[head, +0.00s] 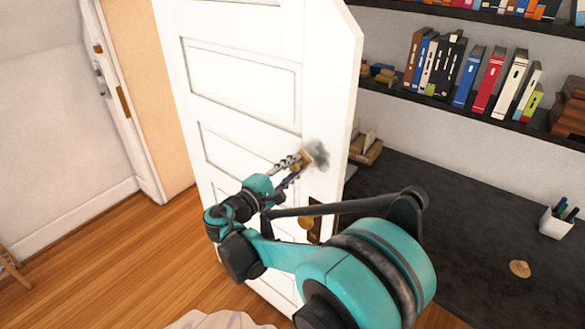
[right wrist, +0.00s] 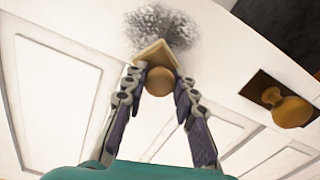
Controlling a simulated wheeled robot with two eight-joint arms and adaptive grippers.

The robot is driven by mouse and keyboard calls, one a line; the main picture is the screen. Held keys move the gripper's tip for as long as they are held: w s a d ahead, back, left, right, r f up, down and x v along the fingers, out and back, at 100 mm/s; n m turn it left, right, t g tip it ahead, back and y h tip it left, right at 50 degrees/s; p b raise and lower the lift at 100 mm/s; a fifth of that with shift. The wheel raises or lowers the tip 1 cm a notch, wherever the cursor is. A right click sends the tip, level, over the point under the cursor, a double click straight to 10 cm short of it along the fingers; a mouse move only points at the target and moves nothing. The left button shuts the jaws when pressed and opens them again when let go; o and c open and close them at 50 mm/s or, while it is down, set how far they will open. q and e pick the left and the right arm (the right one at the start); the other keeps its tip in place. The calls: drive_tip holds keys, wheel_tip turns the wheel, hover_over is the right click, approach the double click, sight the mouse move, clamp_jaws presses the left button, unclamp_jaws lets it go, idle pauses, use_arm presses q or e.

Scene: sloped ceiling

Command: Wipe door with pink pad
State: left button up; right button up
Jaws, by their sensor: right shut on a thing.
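The white panelled door (head: 243,77) stands open, its edge facing right. A dark grey smudge (head: 319,153) marks the door above the brass knob (head: 305,222); the smudge also shows in the right wrist view (right wrist: 163,25). My right gripper (right wrist: 160,78) is shut on a tan, wooden-looking pad (right wrist: 153,52) with a round knob. The pad (head: 304,160) is at the smudge's lower left edge, close to the door face; I cannot tell whether it touches. No pink shows on the pad, and its wiping face is hidden. My left gripper is not in view.
A dark desk (head: 460,210) stands right of the door, with a white pen cup (head: 556,222) and a round tan piece (head: 519,268). Shelves of books (head: 470,80) hang above it. Wood floor (head: 120,255) is open at the left.

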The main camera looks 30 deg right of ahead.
drive_tip(key=shift+x, duration=0.95)
drive_tip(key=shift+s, duration=0.1)
